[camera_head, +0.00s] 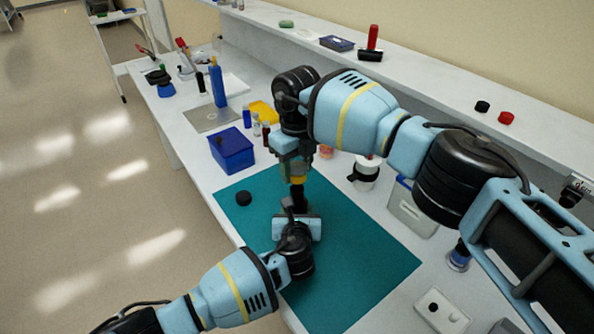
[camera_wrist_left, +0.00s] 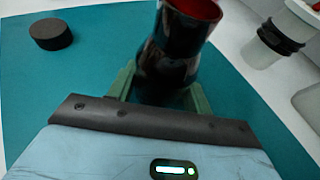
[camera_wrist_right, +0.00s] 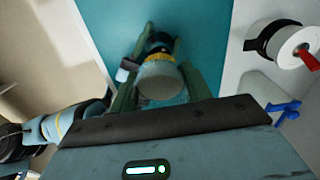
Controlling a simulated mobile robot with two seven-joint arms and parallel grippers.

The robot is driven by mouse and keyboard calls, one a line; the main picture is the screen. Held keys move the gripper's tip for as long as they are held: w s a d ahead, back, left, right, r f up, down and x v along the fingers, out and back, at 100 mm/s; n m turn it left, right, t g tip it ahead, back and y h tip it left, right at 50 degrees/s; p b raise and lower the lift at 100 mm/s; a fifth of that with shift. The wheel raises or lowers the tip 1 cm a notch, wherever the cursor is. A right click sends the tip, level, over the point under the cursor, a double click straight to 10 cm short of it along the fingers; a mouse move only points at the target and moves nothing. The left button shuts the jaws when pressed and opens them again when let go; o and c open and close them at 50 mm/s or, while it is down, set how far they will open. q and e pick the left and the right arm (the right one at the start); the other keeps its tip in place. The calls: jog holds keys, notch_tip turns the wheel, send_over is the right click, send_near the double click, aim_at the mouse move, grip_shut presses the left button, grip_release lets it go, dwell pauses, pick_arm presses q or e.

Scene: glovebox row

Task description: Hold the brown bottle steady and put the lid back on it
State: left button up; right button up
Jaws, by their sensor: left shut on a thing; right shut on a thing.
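The brown bottle (camera_wrist_left: 175,55) looks almost black and glossy, with a reddish top, in the left wrist view. My left gripper (camera_wrist_left: 158,92) is shut around it just above the mat. A black round lid (camera_head: 243,198) lies on the teal mat to the left of the bottle; it also shows in the left wrist view (camera_wrist_left: 50,35). My right gripper (camera_wrist_right: 160,75) is shut on a pale round thing (camera_wrist_right: 160,82), directly above my left gripper. I cannot tell what this thing is, or whether it touches the bottle.
The teal mat (camera_head: 360,265) is mostly clear on its right side. A blue box (camera_head: 232,150) stands beyond its left edge. A white jar (camera_head: 364,172) with a black collar and a grey container (camera_head: 412,208) stand to the right. A shelf (camera_head: 430,85) runs along the wall.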

aim_at(297, 183)
jog(key=shift+f, duration=1.05)
jog(key=shift+f, duration=0.1)
jog(key=shift+f, duration=0.8)
jog(key=shift+f, duration=0.6)
